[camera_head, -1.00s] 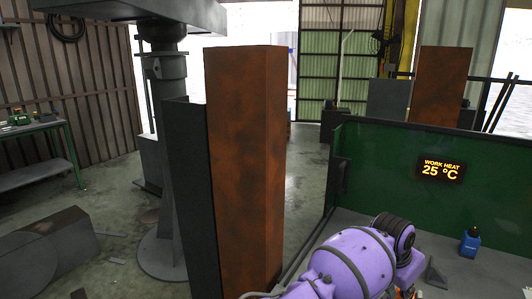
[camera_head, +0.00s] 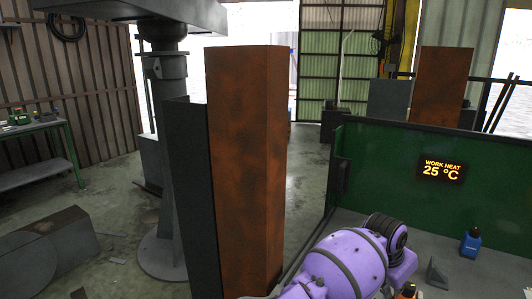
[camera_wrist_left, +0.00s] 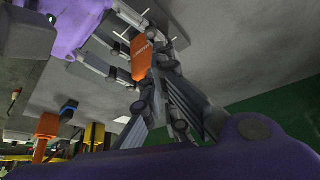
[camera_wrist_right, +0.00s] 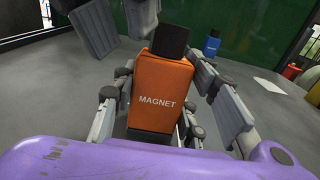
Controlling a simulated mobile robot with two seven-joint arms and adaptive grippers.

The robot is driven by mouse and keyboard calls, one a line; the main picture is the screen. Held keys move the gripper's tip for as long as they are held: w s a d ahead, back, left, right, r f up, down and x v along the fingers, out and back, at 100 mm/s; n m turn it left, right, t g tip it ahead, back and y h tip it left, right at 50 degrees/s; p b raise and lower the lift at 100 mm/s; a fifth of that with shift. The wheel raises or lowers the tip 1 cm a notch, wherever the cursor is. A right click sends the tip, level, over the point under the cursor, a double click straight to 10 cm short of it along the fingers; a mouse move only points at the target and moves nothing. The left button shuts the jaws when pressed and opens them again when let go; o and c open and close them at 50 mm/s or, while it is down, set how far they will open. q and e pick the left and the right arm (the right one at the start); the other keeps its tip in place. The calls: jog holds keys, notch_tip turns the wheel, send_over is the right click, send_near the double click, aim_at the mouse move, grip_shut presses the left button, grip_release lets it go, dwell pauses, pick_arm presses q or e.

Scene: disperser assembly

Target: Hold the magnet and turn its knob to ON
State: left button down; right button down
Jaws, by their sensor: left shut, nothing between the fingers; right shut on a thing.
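The orange magnet (camera_wrist_right: 160,90), a block with its name in white, stands between the fingers of my right gripper (camera_wrist_right: 163,78), which is shut on it. The black knob (camera_wrist_right: 171,41) sits on the magnet's top. Grey fingers of my left gripper (camera_wrist_right: 117,22) hang near the knob, up and left of it in the right wrist view; I see a gap between them. In the left wrist view, my left gripper (camera_wrist_left: 156,68) is shut and empty close to the magnet (camera_wrist_left: 142,52). The knob's exact setting cannot be read.
A grey angle bracket (camera_head: 436,273) stands on the bench. A rusty steel column (camera_head: 245,170) rises left of the bench. A white sheet (camera_wrist_right: 270,86) lies to the right.

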jog(key=shift+s+d+f, duration=0.1)
jog(key=shift+d+f, duration=0.05)
jog(key=shift+f, duration=0.05)
pick_arm(q)
notch_tip(320, 180, up, 6)
jog(key=shift+d, duration=0.3)
jog(key=shift+r, duration=0.1)
pick_arm(e)
jog(key=c, duration=1.3)
grip_release()
jog(key=o, duration=0.3)
pick_arm(q)
jog(key=shift+d, duration=0.1)
pick_arm(e)
jog(key=shift+r, duration=0.1)
